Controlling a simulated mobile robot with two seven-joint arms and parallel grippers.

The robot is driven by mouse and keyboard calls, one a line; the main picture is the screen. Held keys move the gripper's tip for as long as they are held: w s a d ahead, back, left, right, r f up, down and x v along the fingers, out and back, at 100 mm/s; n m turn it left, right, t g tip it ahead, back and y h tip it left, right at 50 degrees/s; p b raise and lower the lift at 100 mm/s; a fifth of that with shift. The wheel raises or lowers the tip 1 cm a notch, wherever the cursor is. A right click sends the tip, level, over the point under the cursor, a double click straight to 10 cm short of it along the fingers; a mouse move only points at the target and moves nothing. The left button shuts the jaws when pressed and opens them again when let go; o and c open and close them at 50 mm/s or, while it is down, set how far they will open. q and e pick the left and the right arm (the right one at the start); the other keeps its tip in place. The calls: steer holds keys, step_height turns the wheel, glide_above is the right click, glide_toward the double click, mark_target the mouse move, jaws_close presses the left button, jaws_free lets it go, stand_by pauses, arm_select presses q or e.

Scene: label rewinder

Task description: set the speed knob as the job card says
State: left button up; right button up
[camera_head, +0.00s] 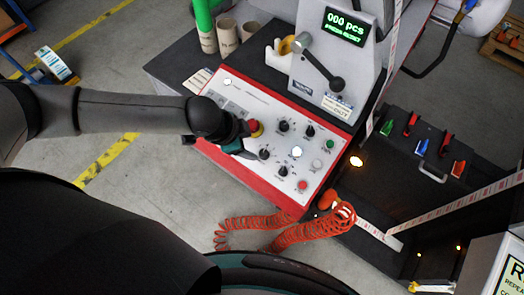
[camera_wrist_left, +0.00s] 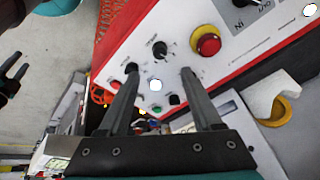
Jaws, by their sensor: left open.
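The control panel (camera_head: 236,87) is white with a red border and carries several black knobs. One black knob (camera_head: 264,154) lies just right of my left gripper (camera_head: 250,150); the lettering is too small to tell which knob sets the speed. In the left wrist view, my left gripper (camera_wrist_left: 160,73) is open and empty, its fingers pointing at the panel. A black knob (camera_wrist_left: 160,48) shows just beyond the fingertips and another (camera_wrist_left: 130,68) beside the left fingertip; contact cannot be told. I cannot read a job card; a white printed sheet (camera_head: 199,80) lies beside the panel.
A red emergency stop (camera_head: 256,128) on a yellow base sits close to the left gripper. A lit white button (camera_head: 296,151), a green button (camera_head: 330,144) and a red button (camera_head: 303,185) are farther right. A coiled orange hose (camera_head: 290,233) hangs below. The display (camera_head: 344,26) reads 000 pcs.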

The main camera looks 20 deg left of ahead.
mark_target(263, 153)
arm_select(q)
steer(key=b+x, duration=0.1)
steer(key=x, duration=0.9)
steer(key=shift+w+d+f+b, duration=0.15)
steer(key=shift+f+b, duration=0.05)
steer(key=shift+b, duration=0.2)
steer(key=shift+c, duration=0.3)
jaws_close()
